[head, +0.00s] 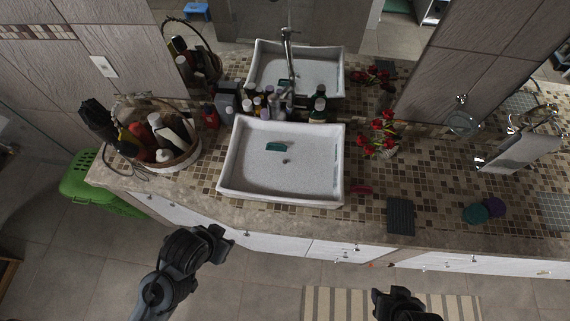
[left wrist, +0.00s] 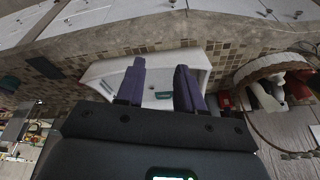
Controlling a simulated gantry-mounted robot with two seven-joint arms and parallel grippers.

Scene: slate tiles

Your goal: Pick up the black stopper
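A small dark round thing (head: 286,161), which may be the black stopper or the drain, sits on the floor of the white sink (head: 228,165). It is too small to tell which. A teal item (head: 275,147) lies in the sink just behind it. My left gripper (head: 222,240) is in front of the counter, below and left of the sink, apart from it. In the left wrist view its two fingers (left wrist: 160,82) are spread with nothing between them, and the sink shows beyond. My right gripper (head: 402,303) is at the bottom edge, its fingers unclear.
A basket (head: 183,160) of bottles stands left of the sink, and several bottles stand behind it near the faucet (head: 288,55). Red flowers (head: 382,135), a dark ridged mat (head: 401,216) and teal and purple balls (head: 475,213) are to the right. The sink has raised walls.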

